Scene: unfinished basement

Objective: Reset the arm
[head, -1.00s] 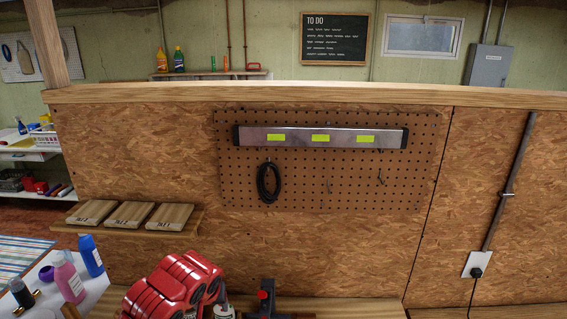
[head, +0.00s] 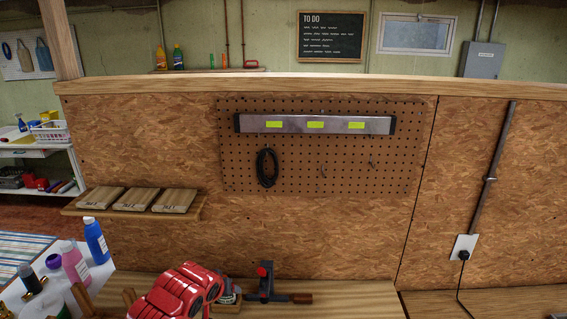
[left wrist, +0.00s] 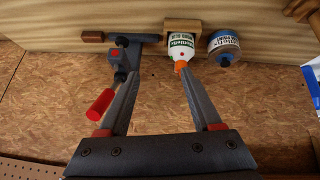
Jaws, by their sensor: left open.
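My left gripper (left wrist: 159,72) is open and empty in the left wrist view, with its two dark fingers pointing towards the bench. That view is upside down. A clamp (left wrist: 122,55) with a red handle is near the left fingertip. A white glue bottle (left wrist: 181,42) with an orange tip shows at the right fingertip; I cannot tell whether they touch. In the head view, the clamp (head: 265,280) and part of the glue bottle (head: 228,296) stand on the wooden bench (head: 350,300). My right gripper is not in view.
A pegboard (head: 340,172) holds a metal bar (head: 290,125) and a black coil (head: 267,168). Wood blocks (head: 130,199) rest on a shelf at the left. A tin (left wrist: 223,46) stands beside the glue. Bottles (head: 95,240) stand at the lower left. The bench's right side is clear.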

